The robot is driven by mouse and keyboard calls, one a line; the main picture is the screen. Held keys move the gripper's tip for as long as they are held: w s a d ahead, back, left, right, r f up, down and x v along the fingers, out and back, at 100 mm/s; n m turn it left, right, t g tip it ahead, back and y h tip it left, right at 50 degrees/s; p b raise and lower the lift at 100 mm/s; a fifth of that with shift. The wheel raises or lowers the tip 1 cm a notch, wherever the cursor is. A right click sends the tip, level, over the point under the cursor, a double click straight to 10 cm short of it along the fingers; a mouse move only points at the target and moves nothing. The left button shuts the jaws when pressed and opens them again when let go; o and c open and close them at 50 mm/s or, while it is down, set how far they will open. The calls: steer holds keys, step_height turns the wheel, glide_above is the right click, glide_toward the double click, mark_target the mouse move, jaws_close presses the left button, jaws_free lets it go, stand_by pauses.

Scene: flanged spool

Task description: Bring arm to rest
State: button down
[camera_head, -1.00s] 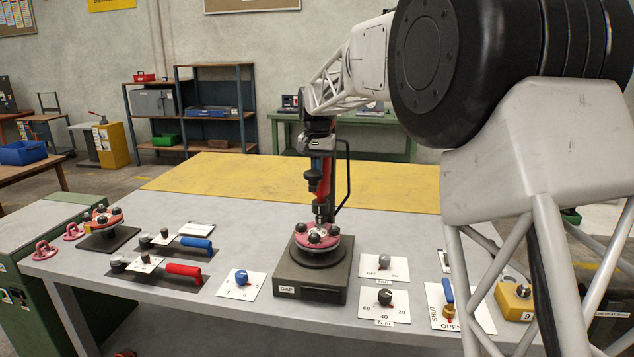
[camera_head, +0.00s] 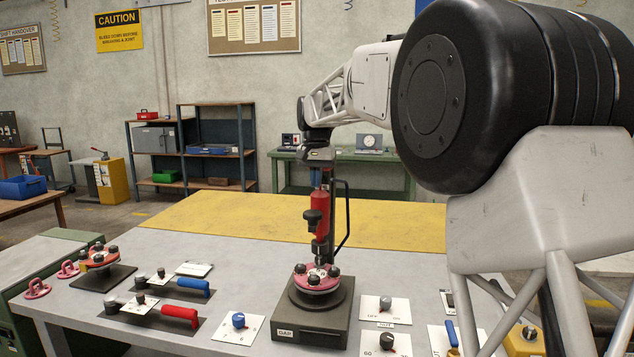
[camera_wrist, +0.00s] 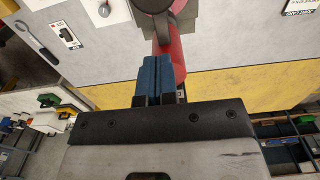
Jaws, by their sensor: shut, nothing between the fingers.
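My gripper (camera_head: 318,180) is above the bench in the head view, its blue fingers pointing down over the red upright tool (camera_head: 322,215) of the dark GAP stand (camera_head: 311,325). In the wrist view the blue fingers (camera_wrist: 154,58) are pressed together with nothing between them. A red part (camera_wrist: 172,47) shows just beyond them; I cannot tell whether it touches. A pink-red flange with black knobs (camera_head: 316,279) sits on the stand, apart from and below my gripper.
A second red flange (camera_head: 99,256) rests on a dark plate at the left. Blue-handled (camera_head: 193,284) and red-handled (camera_head: 180,313) tools lie nearby. A blue knob (camera_head: 238,320) and dial plates (camera_head: 384,306) surround the stand. The yellow rear strip (camera_head: 230,220) is clear.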

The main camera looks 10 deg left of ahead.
steer(key=s+d+t, duration=0.1)
steer(key=s+d, duration=2.1)
steer(key=s+d+f, duration=0.4)
steer(key=s+f, duration=0.1)
steer(key=s, duration=0.5)
steer(key=s+d+f+t, duration=0.1)
steer(key=s+d+f, duration=0.4)
steer(key=s, duration=0.6)
steer(key=s+d+f, duration=0.4)
steer(key=s+f, duration=0.3)
steer(key=s, duration=0.3)
steer(key=shift+s+d+t, duration=0.15)
steer(key=shift+s+t, duration=0.15)
